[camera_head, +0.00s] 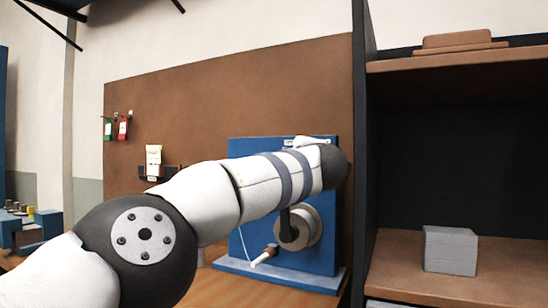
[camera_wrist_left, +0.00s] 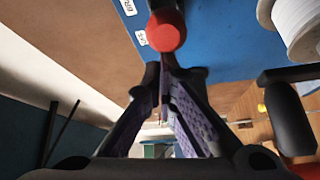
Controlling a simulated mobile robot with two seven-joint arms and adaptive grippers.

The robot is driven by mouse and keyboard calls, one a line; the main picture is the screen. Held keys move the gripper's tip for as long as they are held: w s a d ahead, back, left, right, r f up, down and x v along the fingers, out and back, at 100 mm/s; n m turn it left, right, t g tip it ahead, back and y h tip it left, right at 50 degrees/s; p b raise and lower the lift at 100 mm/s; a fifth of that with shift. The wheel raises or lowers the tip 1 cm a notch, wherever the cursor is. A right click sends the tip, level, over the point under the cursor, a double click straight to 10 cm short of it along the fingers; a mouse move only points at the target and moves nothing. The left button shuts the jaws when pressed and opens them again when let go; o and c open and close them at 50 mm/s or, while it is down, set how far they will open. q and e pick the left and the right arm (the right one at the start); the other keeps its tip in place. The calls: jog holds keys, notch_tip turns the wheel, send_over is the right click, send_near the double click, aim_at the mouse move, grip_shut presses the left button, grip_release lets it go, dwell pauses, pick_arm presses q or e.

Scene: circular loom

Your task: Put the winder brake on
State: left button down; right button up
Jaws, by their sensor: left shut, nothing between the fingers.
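The blue winder panel (camera_head: 240,150) stands against the brown board, and my left arm reaches across its front. In the left wrist view a round red knob (camera_wrist_left: 167,31) is on the blue panel (camera_wrist_left: 215,40), beside small white labels (camera_wrist_left: 128,7). My left gripper (camera_wrist_left: 168,62) is shut and empty, its fingertips at the lower edge of the red knob; I cannot tell whether they touch. In the head view my own arm hides the gripper and the knob. A pale spool (camera_head: 312,226) with a black part in front sits low on the panel, and the spool (camera_wrist_left: 300,28) shows at the wrist view's right.
A dark shelf unit stands close at the right, with a grey block (camera_head: 450,250) on its shelf (camera_head: 400,255). A black bar (camera_wrist_left: 292,115) is near the gripper's right side.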

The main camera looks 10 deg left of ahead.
pick_arm(q)
jog(key=shift+d, duration=0.2)
jog(key=shift+d+f, duration=0.1)
jog(key=shift+d, duration=0.05)
dwell(0.6)
